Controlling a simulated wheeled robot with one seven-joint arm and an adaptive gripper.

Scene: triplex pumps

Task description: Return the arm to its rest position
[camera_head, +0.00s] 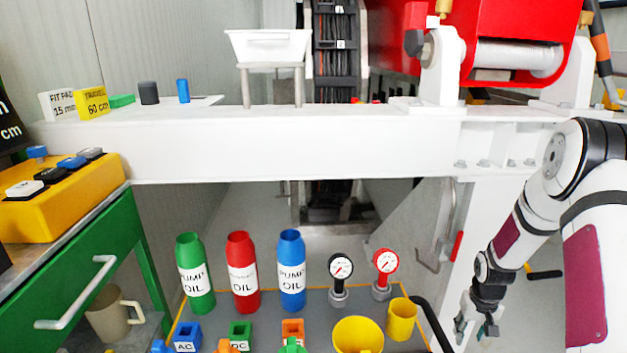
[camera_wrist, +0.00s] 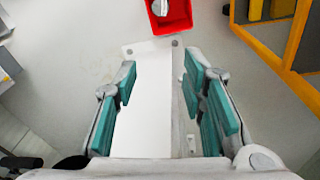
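My arm comes in from the right in the head view and hangs down, bent at the elbow. My gripper (camera_head: 476,328) is at the lower right, beyond the right edge of the grey tray (camera_head: 317,302). In the wrist view my gripper (camera_wrist: 165,100) shows two teal-padded fingers set wide apart. Nothing is between them but the view of a white beam and floor far below. The gripper is open, empty and touches nothing that I can see.
Green (camera_head: 194,272), red (camera_head: 242,272) and blue (camera_head: 291,270) oil bottles and two gauges stand on the tray. A white beam (camera_head: 280,150) crosses above. The wrist view shows a red container (camera_wrist: 168,15) and a yellow frame (camera_wrist: 270,45).

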